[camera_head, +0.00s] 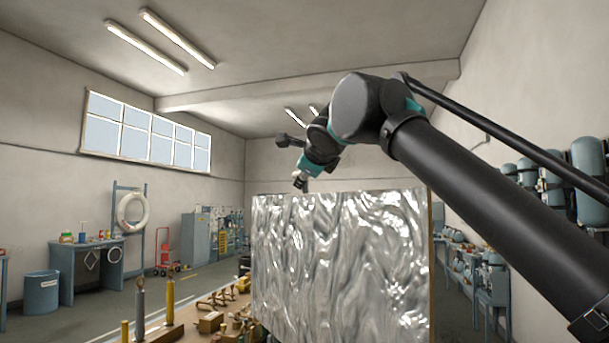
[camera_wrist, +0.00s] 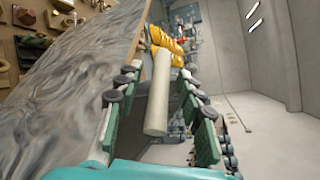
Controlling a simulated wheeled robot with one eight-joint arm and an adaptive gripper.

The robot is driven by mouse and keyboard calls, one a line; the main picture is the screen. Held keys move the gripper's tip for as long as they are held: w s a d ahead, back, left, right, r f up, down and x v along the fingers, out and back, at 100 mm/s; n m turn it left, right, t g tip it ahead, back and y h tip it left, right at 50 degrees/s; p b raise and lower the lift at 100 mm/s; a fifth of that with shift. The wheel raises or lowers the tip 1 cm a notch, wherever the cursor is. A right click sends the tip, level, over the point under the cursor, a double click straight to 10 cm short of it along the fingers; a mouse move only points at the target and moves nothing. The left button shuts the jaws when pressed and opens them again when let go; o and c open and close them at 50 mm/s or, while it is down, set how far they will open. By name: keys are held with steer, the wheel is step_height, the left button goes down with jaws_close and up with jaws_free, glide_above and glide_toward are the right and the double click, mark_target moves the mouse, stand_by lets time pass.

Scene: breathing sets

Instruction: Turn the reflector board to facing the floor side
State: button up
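The reflector board (camera_head: 340,265) stands upright in the head view, its silvery, rippled face turned toward the head camera. In the wrist view the board (camera_wrist: 70,85) fills the left side, with its pale brown edge showing. My gripper (camera_head: 300,181) is above the board's top edge in the head view. In the wrist view my gripper (camera_wrist: 159,72) has its two fingers apart, one on each side of a pale cylinder (camera_wrist: 157,100). Gaps show between the cylinder and the fingers. I cannot tell what the cylinder is fixed to. The board's back is hidden.
A workbench with brass fittings (camera_head: 210,322) and a yellow cylinder (camera_head: 170,298) is left of the board. A blue table (camera_head: 85,270) and bin (camera_head: 41,292) stand farther left. Tanks (camera_head: 588,170) line the right wall. Floor at left centre is clear.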

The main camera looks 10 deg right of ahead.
step_height(320, 180, up, 10)
steer(key=shift+r, duration=0.1)
stand_by(0.6)
